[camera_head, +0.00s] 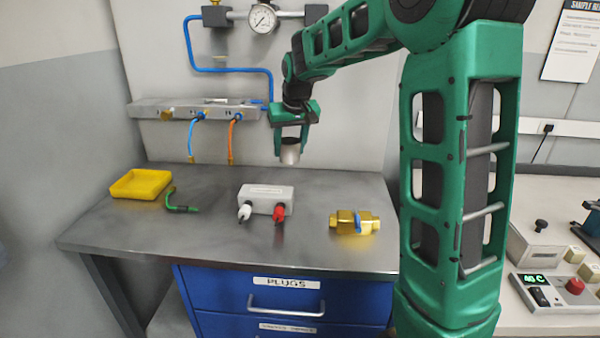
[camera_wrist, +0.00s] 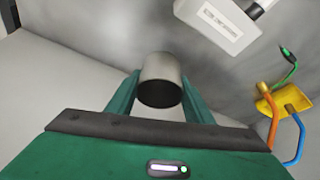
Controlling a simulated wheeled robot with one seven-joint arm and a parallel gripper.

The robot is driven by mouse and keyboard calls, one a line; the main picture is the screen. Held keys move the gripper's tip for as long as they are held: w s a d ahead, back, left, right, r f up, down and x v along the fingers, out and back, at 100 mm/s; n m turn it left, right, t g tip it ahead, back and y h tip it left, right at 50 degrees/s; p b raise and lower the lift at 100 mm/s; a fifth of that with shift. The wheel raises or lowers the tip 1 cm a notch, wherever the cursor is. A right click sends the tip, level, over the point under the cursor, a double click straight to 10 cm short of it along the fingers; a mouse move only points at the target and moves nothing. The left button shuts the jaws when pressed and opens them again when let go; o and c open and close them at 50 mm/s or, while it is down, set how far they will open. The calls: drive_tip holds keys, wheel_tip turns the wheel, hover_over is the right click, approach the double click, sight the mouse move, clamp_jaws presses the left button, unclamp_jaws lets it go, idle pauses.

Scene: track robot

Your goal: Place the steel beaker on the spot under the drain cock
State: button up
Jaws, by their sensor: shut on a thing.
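The steel beaker (camera_head: 289,154) is a small grey metal cup. It is held between the two green fingers of my gripper (camera_head: 291,145), in the air above the back of the bench. In the wrist view the beaker (camera_wrist: 160,72) sits between the fingertips, one finger on each side, with its dark open end towards the camera. I cannot tell for certain which fitting is the drain cock. A metal manifold rail (camera_head: 190,108) on the back wall, left of my gripper, carries small fittings with a blue and an orange hose hanging down. No marked spot is clear below it.
The grey bench top (camera_head: 200,232) holds a yellow tray (camera_head: 141,184), a green hooked piece (camera_head: 176,203), a white block (camera_head: 266,196) with white and red plugs, and a brass valve (camera_head: 355,222). A pressure gauge (camera_head: 262,18) is above. The bench below the hoses looks clear.

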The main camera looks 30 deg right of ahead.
drive_tip(key=shift+w+d, duration=0.25)
drive_tip(key=w+d+f, duration=0.1)
drive_tip(key=d+f, duration=0.1)
drive_tip(key=d, duration=0.1)
drive_tip(key=w+d+f, duration=0.2)
drive_tip(key=d, duration=0.2)
drive_tip(key=w+d+f, duration=0.1)
drive_tip(key=d+f, duration=0.2)
drive_tip(key=shift+w+d, duration=0.15)
drive_tip(key=shift+d, duration=0.1)
drive_tip(key=shift+f, duration=1.95)
drive_tip(key=shift+f, duration=0.1)
drive_tip(key=o, duration=1.1)
drive_tip(key=shift+o, duration=0.3)
drive_tip(key=d+v, duration=0.1)
drive_tip(key=v, duration=1.1)
drive_tip(key=shift+a, duration=0.45)
